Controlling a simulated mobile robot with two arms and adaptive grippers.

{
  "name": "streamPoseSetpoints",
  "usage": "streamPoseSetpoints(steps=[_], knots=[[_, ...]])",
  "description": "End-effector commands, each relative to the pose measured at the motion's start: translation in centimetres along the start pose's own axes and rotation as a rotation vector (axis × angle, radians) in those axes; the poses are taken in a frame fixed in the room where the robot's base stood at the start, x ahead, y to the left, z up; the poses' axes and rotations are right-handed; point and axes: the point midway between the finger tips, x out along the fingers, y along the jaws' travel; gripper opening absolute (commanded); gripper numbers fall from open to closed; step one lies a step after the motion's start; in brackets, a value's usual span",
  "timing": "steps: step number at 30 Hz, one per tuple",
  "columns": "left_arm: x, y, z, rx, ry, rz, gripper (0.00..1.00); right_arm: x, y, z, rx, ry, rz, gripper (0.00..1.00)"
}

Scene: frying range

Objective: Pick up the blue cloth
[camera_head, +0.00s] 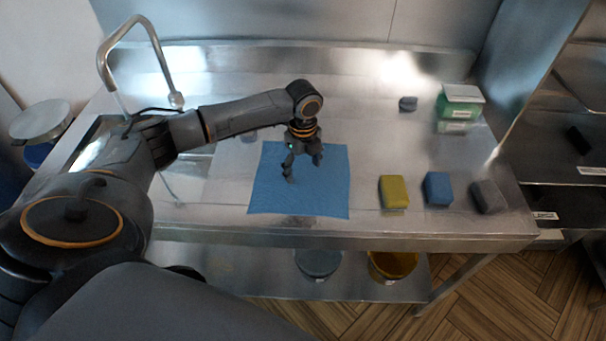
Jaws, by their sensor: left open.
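The blue cloth (318,193) lies flat and spread out on the steel counter, near its front edge. My left gripper (303,174) points down over the upper middle of the cloth. Its fingers are apart with nothing seen between them. I cannot tell whether the fingertips touch the cloth. The gripper hides a small part of the cloth. My right gripper is not in view.
A yellow sponge (394,192), a blue sponge (438,189) and a grey sponge (487,197) lie right of the cloth. Behind them are a small dark block (408,104) and a green box (460,105). A faucet (140,60) stands at the back left.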

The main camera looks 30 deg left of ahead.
Motion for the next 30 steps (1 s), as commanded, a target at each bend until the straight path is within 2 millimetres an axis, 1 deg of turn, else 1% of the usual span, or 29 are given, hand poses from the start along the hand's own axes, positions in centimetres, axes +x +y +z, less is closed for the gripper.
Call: streamPoseSetpoints(steps=[7, 13, 30], knots=[[0.1, 0.0, 0.0, 0.000, 0.000, 0.000, 0.75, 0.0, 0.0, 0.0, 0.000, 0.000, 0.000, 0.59], [0.7, 0.0, 0.0, 0.000, 0.000, -0.001, 0.75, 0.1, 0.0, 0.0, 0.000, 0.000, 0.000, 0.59], [1.0, 0.1, -0.1, 0.001, 0.001, 0.003, 0.16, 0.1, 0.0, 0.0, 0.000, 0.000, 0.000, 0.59]])
